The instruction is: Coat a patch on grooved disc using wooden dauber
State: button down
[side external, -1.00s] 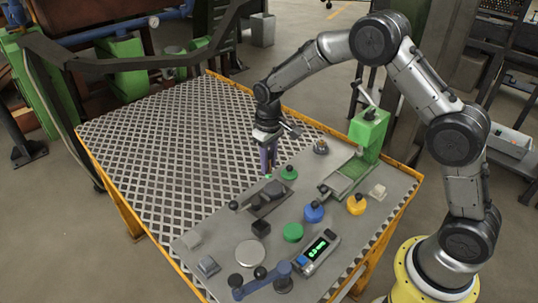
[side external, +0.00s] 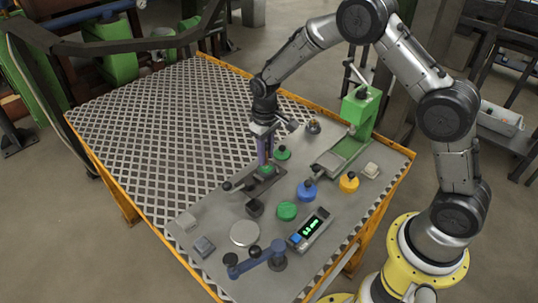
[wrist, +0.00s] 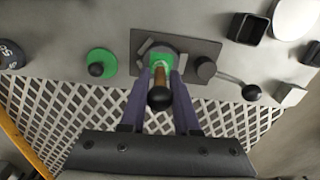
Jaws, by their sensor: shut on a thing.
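The wooden dauber (wrist: 160,80) has a brown handle and a dark round knob. My gripper (wrist: 163,78) has purple fingers shut on it from both sides; the gripper also shows in the side view (side external: 263,155). The dauber's lower end is over the grooved disc, which sits on a dark flat plate (wrist: 205,48) with a black-knobbed lever. Green (wrist: 163,58) shows around the dauber's lower end. The disc is mostly hidden by the dauber and the green. I cannot tell whether the dauber touches the disc, nor make out its grooves.
A green knobbed lid (side external: 282,153) stands just behind the plate. A black open box (side external: 255,208), a blue knobbed piece (side external: 307,190), a yellow one (side external: 349,182) and a green press (side external: 362,108) stand nearby. The grating (side external: 160,135) on the left is clear.

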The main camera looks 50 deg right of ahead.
jog(key=shift+w, duration=0.8)
notch_tip(320, 180, up, 8)
dwell(0.5)
